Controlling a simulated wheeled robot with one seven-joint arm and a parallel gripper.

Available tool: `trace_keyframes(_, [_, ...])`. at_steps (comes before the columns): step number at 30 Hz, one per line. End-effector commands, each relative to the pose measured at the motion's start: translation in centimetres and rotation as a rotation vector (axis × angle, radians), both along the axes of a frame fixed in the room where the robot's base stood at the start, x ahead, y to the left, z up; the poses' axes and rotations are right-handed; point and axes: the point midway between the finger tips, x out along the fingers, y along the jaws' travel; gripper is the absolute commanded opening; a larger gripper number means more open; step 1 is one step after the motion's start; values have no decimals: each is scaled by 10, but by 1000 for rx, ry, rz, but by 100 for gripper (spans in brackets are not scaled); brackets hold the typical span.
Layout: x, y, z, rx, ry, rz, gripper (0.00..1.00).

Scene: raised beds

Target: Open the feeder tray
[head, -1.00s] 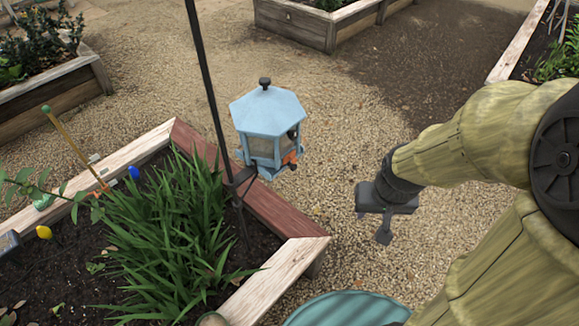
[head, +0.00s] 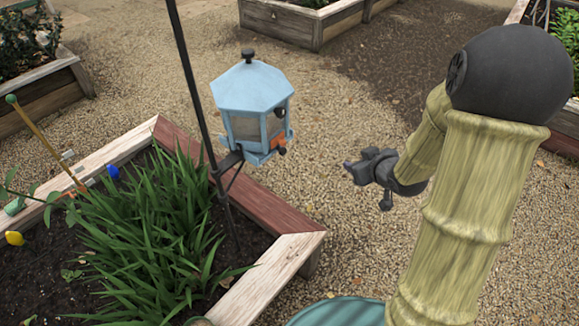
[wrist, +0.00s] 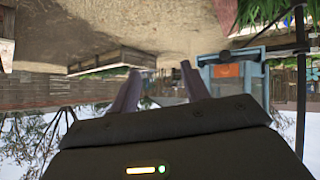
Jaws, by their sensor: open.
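The light blue six-sided feeder (head: 252,100) hangs on a bracket from a dark pole in the head view. An orange part (head: 278,145), perhaps the tray front, shows low on its right side with a dark knob beside it. The wrist view is upside down; there the feeder (wrist: 262,82) and its orange panel (wrist: 228,71) are right of the fingers. My gripper (head: 352,172) is to the right of the feeder, apart from it, pointing left. In the wrist view my gripper (wrist: 158,82) has its two fingers spread with nothing between them.
The dark pole (head: 190,75) rises from a raised bed with wooden edging (head: 240,190) and tall green leaves (head: 165,225). Open gravel (head: 340,110) lies between feeder and gripper. A teal round thing (head: 335,312) is at the bottom edge.

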Motion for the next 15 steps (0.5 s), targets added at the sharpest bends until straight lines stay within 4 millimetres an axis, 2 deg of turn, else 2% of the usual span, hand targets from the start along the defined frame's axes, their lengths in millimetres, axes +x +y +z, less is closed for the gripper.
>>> trace_keyframes(1, [6,3,-23,28,-37,45,46])
trace_keyframes(6, [14,22,-51,156,-181,216,46])
trace_keyframes(12, [3,40,-77,368,-329,399,46])
trace_keyframes(15, [-6,44,-82,470,-384,462,46])
